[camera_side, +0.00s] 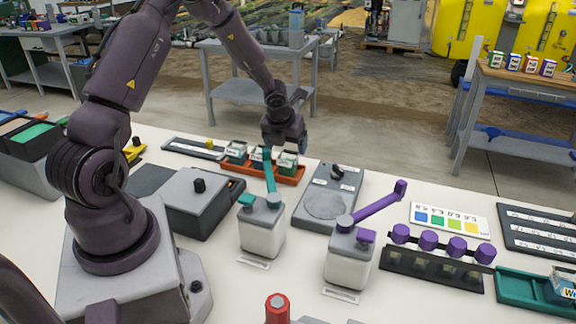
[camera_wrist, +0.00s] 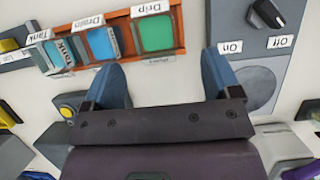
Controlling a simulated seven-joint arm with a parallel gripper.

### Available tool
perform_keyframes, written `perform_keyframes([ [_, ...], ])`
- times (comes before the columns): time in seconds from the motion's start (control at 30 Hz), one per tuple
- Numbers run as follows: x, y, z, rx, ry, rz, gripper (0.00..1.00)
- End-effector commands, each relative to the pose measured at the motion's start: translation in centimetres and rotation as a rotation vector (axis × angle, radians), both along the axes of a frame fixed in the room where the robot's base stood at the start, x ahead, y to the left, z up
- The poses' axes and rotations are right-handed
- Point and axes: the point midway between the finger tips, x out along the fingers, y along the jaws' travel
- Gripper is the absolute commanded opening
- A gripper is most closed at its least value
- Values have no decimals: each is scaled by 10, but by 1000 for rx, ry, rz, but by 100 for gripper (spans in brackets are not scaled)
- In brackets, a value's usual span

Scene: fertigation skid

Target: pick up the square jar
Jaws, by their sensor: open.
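Several small square-topped jars (camera_side: 287,162) stand in an orange rack at mid-table. In the wrist view a green-topped jar (camera_wrist: 155,32) is at the Drip label, a blue-topped one (camera_wrist: 102,43) at Drain, and a tilted one (camera_wrist: 59,54) at Tank. Two larger boxy white jars, one with a teal lever top (camera_side: 262,236) and one with a purple lever top (camera_side: 348,264), stand nearer the side camera. I cannot tell which jar the task names. My gripper (camera_wrist: 160,62) is open and empty, its blue fingers over bare tabletop beside the rack's Drip end.
The orange rack (camera_side: 291,180) stands beside a grey stirrer plate (camera_side: 326,203) with an On/Off knob. A grey box (camera_side: 200,195) with a black knob is left of the teal-topped jar. A purple-capped rack (camera_side: 434,265) and green tray (camera_side: 508,288) are at right.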

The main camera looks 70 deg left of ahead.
Motion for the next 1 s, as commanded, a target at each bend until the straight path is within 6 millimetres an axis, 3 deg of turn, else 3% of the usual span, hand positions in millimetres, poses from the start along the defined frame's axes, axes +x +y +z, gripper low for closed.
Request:
perform_keyframes([
  [0.1,6,5,-21,-1,2,0,83],
  [0.37,10,12,-39,-2,1,3,83],
  [0.63,18,27,-74,-1,2,2,83],
  [0.97,21,30,-80,0,0,3,83],
  [1.0,21,30,-80,0,0,3,76],
])
